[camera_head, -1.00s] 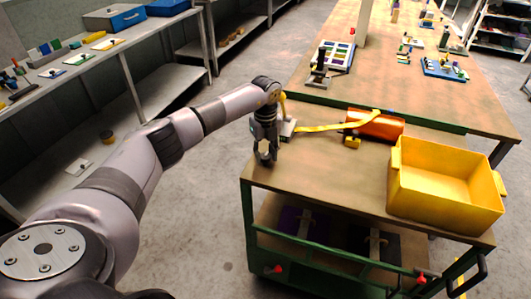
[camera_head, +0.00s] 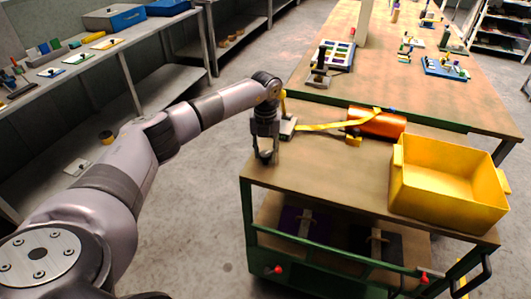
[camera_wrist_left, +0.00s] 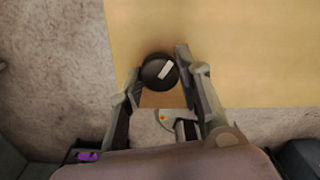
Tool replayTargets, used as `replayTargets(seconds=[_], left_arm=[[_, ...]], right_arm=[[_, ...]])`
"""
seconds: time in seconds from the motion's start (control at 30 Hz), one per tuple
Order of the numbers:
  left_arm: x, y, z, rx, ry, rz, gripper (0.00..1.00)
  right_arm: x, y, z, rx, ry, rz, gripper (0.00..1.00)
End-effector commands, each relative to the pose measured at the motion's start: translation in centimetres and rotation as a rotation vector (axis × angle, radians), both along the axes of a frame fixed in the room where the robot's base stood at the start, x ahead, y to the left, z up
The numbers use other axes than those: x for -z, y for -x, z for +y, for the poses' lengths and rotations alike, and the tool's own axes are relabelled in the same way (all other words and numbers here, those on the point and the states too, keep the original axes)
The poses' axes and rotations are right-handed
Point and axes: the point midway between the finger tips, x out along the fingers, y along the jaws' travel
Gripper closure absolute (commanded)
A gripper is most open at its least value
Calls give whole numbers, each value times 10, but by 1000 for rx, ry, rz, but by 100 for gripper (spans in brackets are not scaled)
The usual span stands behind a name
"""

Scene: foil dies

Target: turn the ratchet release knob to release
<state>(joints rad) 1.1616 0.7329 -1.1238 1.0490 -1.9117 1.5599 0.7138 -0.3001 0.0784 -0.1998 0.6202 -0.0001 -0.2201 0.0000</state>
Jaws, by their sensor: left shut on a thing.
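The ratchet release knob (camera_wrist_left: 158,72) is a round black knob with a white pointer bar. In the left wrist view the bar slants toward the upper right. The knob sits near the left edge of the cart top. My left gripper (camera_head: 265,157) reaches down over this edge, and its fingers (camera_wrist_left: 163,78) are shut on the knob from both sides. A grey ratchet block (camera_head: 287,127) stands just behind the gripper, with a yellow strap (camera_head: 320,126) running from it to an orange cylinder (camera_head: 380,124). The right gripper is not in view.
A yellow bin (camera_head: 447,205) stands at the right of the cart top (camera_head: 325,175). The cart top between gripper and bin is clear. A long table (camera_head: 400,85) with small fixtures is behind. Shelving stands at the left.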

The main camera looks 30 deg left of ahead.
Motion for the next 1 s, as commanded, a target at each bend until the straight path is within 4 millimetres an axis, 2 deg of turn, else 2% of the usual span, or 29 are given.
replayTargets(seconds=[0.6,1.0], left_arm=[[0,-1,0,584,0,-4,95],[-1,-1,0,891,-1,-5,95]], right_arm=[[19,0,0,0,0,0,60],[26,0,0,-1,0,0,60]])
